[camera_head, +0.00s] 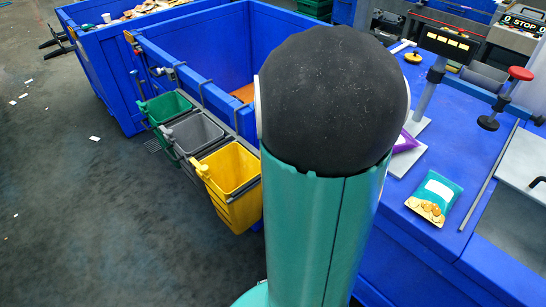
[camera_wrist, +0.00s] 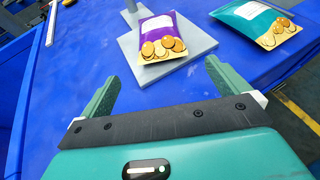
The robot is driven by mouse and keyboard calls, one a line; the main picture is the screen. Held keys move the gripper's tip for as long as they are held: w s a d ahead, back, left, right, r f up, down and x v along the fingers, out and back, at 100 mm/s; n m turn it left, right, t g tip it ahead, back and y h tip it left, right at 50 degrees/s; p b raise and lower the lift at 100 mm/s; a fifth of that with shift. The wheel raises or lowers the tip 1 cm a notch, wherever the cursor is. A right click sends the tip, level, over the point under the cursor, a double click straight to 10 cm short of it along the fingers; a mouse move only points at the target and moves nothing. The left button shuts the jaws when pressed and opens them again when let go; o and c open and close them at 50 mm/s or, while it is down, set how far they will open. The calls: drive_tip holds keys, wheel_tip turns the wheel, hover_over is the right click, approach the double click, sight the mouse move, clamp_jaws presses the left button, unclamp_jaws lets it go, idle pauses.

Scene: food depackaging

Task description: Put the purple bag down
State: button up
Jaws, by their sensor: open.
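The purple bag (camera_wrist: 160,37), with a white label and round golden biscuits printed on it, lies on a grey square plate (camera_wrist: 203,40) on the blue table. In the head view only a purple edge of the bag (camera_head: 405,141) shows beside my arm, which hides the rest. My gripper (camera_wrist: 158,78) is open and empty in the wrist view. Its two green fingers are spread wide, just short of the plate, with the bag beyond and between them. My gripper is hidden in the head view.
A teal bag (camera_head: 434,198) lies on the blue table right of the plate. A post with a display (camera_head: 447,45) rises behind. Green, grey and yellow bins (camera_head: 232,170) hang on a blue container at left. Bare table (camera_wrist: 90,50) lies left of the plate.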

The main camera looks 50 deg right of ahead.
drive_tip(key=w+a+r+m+t+y, duration=0.2)
drive_tip(key=w+a+m+t+y, duration=0.1)
drive_tip(key=a, duration=1)
drive_tip(key=w+a+r+m+t+y, duration=0.3)
drive_tip(key=a+m+t+y, duration=0.2)
drive_tip(key=a, duration=0.9)
drive_tip(key=w+a+r+m+t+y, duration=0.2)
drive_tip(key=w+a+m+t+y, duration=0.1)
drive_tip(key=a, duration=1)
drive_tip(key=shift+w+a+r+m+t+y, duration=0.25)
drive_tip(key=shift+a+m+t+y, duration=0.15)
drive_tip(key=shift+m, duration=0.3)
drive_tip(key=shift+c, duration=0.2)
